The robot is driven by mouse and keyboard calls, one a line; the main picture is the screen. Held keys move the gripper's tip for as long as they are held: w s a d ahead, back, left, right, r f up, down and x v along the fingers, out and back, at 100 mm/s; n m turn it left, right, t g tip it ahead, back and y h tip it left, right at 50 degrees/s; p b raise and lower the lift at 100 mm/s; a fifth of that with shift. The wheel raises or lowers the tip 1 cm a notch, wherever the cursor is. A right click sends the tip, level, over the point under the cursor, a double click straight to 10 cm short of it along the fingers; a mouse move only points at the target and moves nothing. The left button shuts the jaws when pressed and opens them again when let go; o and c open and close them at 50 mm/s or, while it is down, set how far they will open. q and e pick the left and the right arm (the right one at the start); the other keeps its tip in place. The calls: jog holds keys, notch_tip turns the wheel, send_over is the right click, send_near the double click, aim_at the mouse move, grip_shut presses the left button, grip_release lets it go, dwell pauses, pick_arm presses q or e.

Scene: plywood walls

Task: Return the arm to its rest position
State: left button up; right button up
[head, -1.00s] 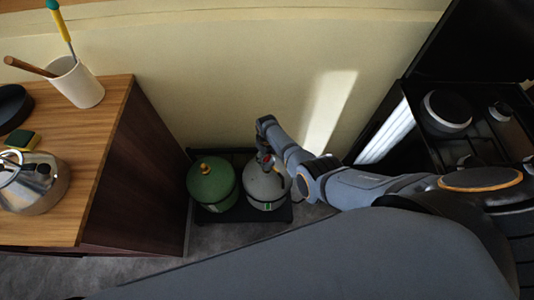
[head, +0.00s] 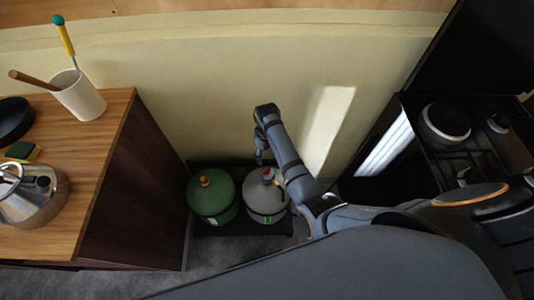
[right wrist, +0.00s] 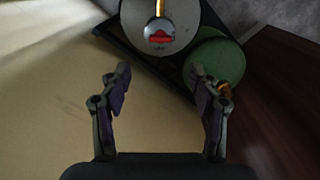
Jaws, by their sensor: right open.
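My right arm reaches in from the right in the head view, and its gripper (head: 260,155) hangs above the far side of the grey gas bottle. In the right wrist view the right gripper (right wrist: 161,82) is open, with nothing between its two fingers. The grey bottle (head: 264,200), with a red part on top, stands apart from the fingers; it also shows beyond them in the right wrist view (right wrist: 184,18). My left gripper does not show.
A green gas bottle (head: 212,200) stands beside the grey one on a dark tray (head: 240,229). A wooden counter (head: 85,150) with a kettle (head: 32,195) and a white cup (head: 80,97) is at left. A black stove (head: 455,150) is at right. The pale wall is behind.

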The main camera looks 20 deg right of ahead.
dwell(0.3)
jog(key=shift+m, duration=0.4)
jog(key=s+f, duration=0.1)
jog(key=f, duration=0.2)
jog(key=s+d+f, duration=0.1)
jog(key=s+f, duration=0.1)
jog(key=f, duration=0.1)
jog(key=s+f, duration=0.2)
jog(key=f, duration=0.2)
jog(key=shift+s+d, duration=0.1)
jog(key=shift+d, duration=0.3)
jog(key=s+d+f+m, duration=0.1)
jog(key=s+d+f, duration=0.2)
jog(key=s+f, duration=0.75)
jog(key=s+d+f+m, duration=0.1)
jog(key=s+d+f, duration=0.1)
jog(key=s, duration=0.6)
jog(key=s+d+f+m, duration=0.1)
jog(key=s+d+f, duration=0.2)
jog(key=s+f, duration=0.2)
jog(key=s+d+f+t, duration=0.1)
jog(key=s+d+f, duration=0.2)
jog(key=s, duration=0.9)
jog(key=shift+f+m+h, duration=0.4)
